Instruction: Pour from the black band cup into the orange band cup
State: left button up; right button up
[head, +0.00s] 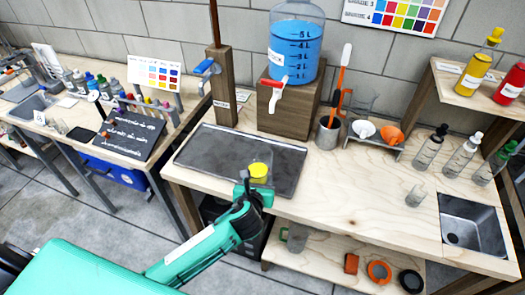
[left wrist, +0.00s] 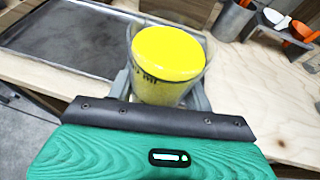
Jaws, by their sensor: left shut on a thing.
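My left gripper (head: 256,190) is shut on a clear cup (left wrist: 163,88) of bright yellow liquid, held near the front edge of the dark tray. The yellow surface (head: 259,172) also shows in the head view. In the left wrist view the cup stands roughly upright between the fingers, with dark print on its side; its band colour is hard to make out. My right gripper is not in view.
A dark tray (head: 205,150) lies on the wooden bench. A blue-filled dispenser (head: 296,50) on a wooden block, a metal tool holder (head: 328,133), a small rack and several bottles stand behind. A sink (head: 470,225) is at right. The bench's front middle is clear.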

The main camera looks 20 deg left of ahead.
pick_arm(q)
jog(key=w+d+f+p, duration=0.1)
jog(key=w+d, duration=0.1)
jog(key=w+d+f+p, duration=0.1)
jog(key=w+d, duration=0.1)
jog(key=d, duration=0.1)
jog(key=w+d+f+p, duration=0.1)
jog(key=w+d, duration=0.2)
jog(key=shift+d+p, duration=0.25)
jog(key=shift+p, duration=0.1)
jog(key=shift+w+d+f, duration=0.2)
jog(key=shift+w+d, duration=0.15)
jog(key=shift+d, duration=0.3)
jog(key=shift+a+r+h+p, duration=0.1)
jog(key=shift+h+p, duration=0.2)
jog(key=shift+a+r+n+g+h+p, duration=0.4)
jog(key=shift+n+h, duration=0.2)
jog(key=shift+n, duration=0.1)
jog(key=shift+w+a, duration=0.1)
jog(key=shift+a+r+n+h+p, duration=0.15)
jog(key=shift+r+n+h+p, duration=0.15)
jog(key=shift+n+h, duration=0.1)
jog(key=shift+w+a+r+n+g+h, duration=0.15)
jog(key=shift+a+r+n+g+h, duration=0.15)
jog(key=shift+a+n+g+h, duration=0.1)
dwell(1.5)
